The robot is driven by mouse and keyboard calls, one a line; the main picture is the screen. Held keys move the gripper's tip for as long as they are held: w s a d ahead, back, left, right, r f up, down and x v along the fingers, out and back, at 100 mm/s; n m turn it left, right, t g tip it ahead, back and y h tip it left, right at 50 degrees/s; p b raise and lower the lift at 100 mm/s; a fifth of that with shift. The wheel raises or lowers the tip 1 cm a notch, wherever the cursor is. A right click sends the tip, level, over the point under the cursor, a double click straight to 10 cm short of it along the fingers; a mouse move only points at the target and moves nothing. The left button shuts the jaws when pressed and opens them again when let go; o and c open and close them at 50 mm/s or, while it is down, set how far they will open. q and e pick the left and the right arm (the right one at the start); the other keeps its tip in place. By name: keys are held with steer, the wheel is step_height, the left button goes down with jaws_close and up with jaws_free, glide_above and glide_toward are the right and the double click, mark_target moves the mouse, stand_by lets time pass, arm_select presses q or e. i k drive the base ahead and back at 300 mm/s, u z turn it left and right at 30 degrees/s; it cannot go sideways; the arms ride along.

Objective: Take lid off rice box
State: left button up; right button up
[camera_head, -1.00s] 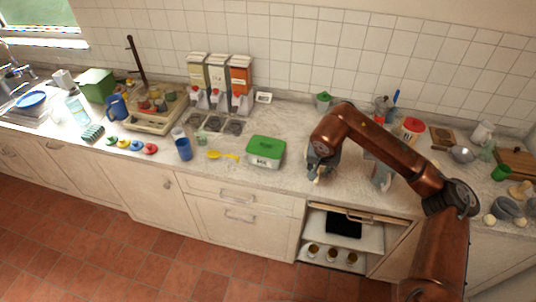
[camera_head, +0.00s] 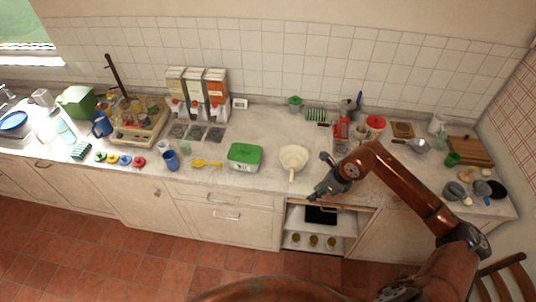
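The rice box (camera_head: 240,164) is a small white box with a green lid (camera_head: 245,152) on it. It stands upright on the counter, left of the cream pan, with small dark lettering on its front. My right gripper (camera_head: 316,176) is right of the box and the pan, near the counter's front edge. Its fingers look spread apart with nothing between them, and it is clear of the box. My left gripper is not in view.
A cream pan (camera_head: 294,157) with its handle toward the front stands between the box and my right gripper. A yellow spoon (camera_head: 207,163) and a blue cup (camera_head: 171,161) are left of the box. Dispensers (camera_head: 197,92) stand behind. An open compartment (camera_head: 320,222) is below the counter.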

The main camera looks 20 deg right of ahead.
mark_target(250, 153)
steer(key=z, duration=0.6)
steer(key=i, duration=0.8)
steer(key=u, duration=1.4)
